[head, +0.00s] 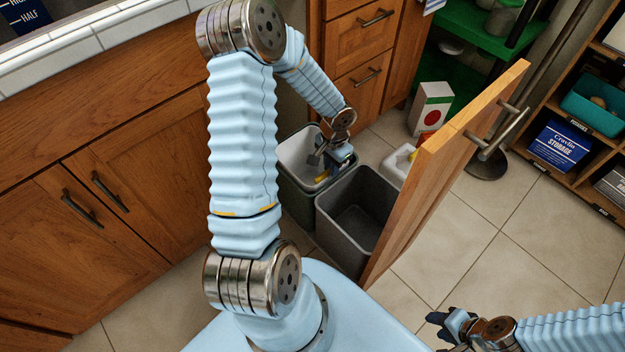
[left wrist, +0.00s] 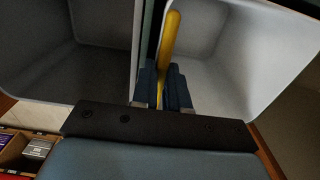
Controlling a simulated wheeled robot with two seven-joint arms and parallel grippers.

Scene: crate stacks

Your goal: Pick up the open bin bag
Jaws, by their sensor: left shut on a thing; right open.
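The open bin bag (head: 298,150) shows as a pale lining inside the green-sided bin, with a small yellow strip (head: 322,178) near its right side. My left gripper (head: 333,168) is down at that bin's right rim, beside the grey bin. In the left wrist view, its fingers (left wrist: 163,92) are shut on the yellow strip (left wrist: 170,40), which appears to belong to the bag. The pale bag interior (left wrist: 240,60) lies to the right of the fingers there. My right gripper (head: 440,325) is open and empty, low at the right over the floor.
An empty grey bin (head: 360,205) stands directly beside the lined bin. A wooden door panel (head: 450,160) with a metal handle stands upright to its right. Wooden cabinets (head: 120,190) line the left. A white box (head: 430,108) stands behind. Tiled floor (head: 490,235) is clear at right.

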